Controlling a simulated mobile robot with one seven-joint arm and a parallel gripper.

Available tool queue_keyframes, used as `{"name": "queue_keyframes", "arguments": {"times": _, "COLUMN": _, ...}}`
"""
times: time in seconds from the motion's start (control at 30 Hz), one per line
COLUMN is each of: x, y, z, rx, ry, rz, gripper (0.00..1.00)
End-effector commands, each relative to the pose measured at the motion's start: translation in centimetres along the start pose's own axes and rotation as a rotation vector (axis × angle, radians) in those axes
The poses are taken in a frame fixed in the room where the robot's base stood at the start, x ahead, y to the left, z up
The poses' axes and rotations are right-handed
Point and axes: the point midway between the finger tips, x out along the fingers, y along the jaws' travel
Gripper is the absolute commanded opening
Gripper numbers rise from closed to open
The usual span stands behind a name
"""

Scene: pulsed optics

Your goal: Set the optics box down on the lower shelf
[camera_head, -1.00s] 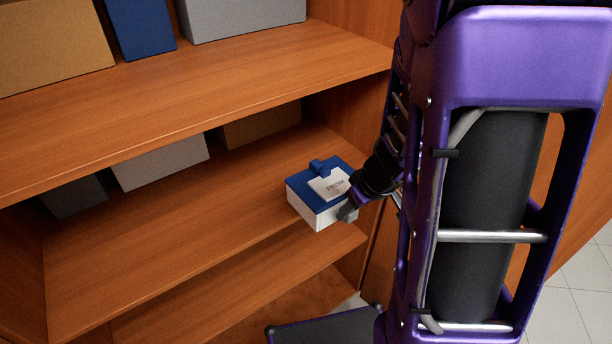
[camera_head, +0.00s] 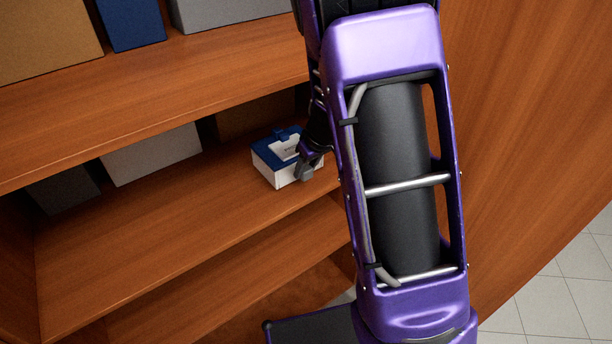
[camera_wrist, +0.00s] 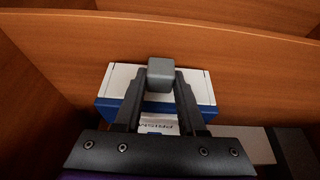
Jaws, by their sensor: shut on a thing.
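The optics box (camera_head: 270,170) is white with a blue lid and a pale label. In the head view it is level, over the right part of the lower shelf (camera_head: 170,225); I cannot tell whether its base touches the board. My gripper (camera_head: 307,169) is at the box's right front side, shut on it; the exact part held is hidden. In the wrist view the dark fingers of my gripper (camera_wrist: 160,77) meet at a grey block in front of the box (camera_wrist: 203,88), and printed lettering shows between them.
A white box (camera_head: 150,155), a dark grey box (camera_head: 65,190) and a brown box (camera_head: 245,120) stand at the back of this shelf. The upper shelf (camera_head: 200,75) hangs above. Another board (camera_head: 250,270) lies below. The shelf left of the optics box is clear in front.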

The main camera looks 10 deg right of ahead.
Motion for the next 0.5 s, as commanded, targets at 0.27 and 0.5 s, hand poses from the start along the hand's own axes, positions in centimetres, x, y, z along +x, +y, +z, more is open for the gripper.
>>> {"name": "queue_keyframes", "arguments": {"times": 0.27, "x": 1.75, "y": 0.07, "z": 0.65, "rx": 0.0, "ry": 0.003, "rz": 0.002, "gripper": 0.0}}
{"name": "queue_keyframes", "arguments": {"times": 0.5, "x": 1.89, "y": 0.06, "z": 0.74, "rx": -0.001, "ry": 0.002, "rz": 0.001, "gripper": 0.0}}
